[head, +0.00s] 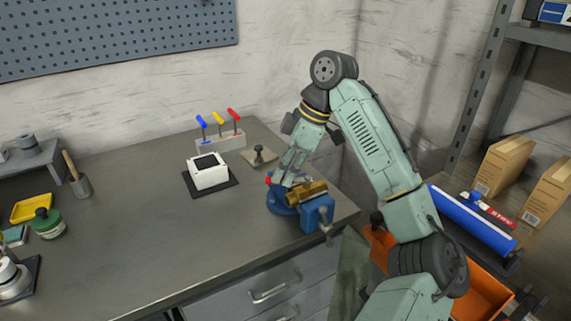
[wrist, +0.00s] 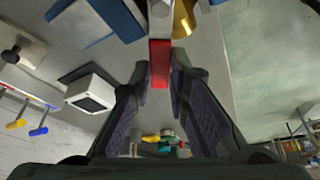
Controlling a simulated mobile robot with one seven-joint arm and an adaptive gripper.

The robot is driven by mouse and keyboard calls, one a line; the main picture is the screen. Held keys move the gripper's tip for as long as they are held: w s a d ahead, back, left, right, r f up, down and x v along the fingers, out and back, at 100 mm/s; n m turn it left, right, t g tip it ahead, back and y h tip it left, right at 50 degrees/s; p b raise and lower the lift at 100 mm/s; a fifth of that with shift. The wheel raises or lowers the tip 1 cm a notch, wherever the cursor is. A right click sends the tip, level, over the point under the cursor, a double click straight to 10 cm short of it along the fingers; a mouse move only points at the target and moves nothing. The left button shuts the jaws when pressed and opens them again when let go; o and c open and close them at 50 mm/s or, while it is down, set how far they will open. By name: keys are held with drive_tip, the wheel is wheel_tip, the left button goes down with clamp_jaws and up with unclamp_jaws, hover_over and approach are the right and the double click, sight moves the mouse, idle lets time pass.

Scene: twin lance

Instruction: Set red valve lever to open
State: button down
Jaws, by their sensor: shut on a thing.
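A brass valve (head: 308,191) is clamped in a blue vise (head: 317,213) near the right end of the bench. In the wrist view the red lever (wrist: 160,62) lies between my fingertips, with the brass body (wrist: 184,20) and the blue vise (wrist: 118,18) beyond it. My gripper (head: 279,182) is shut on the red lever; it also shows in the wrist view (wrist: 160,85). In the head view a bit of red (head: 268,181) shows beside the fingers, and most of the lever is hidden.
A white box (head: 208,176) on a dark mat stands left of the vise. Behind it are blue, yellow and red handled tools in a rack (head: 220,142) and a small dark-knobbed block (head: 259,157). An orange bin (head: 482,292) is at right. The front middle of the bench (head: 180,245) is clear.

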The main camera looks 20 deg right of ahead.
sight(305, 180)
drive_tip(key=s+n+g, duration=0.1)
drive_tip(key=n, duration=0.1)
drive_tip(key=s+n+g, duration=0.1)
drive_tip(key=n, duration=0.2)
drive_tip(key=shift+s, duration=0.2)
drive_tip(key=shift+n, duration=0.4)
drive_tip(key=c, duration=1.5)
unclamp_jaws()
drive_tip(key=v, duration=1.2)
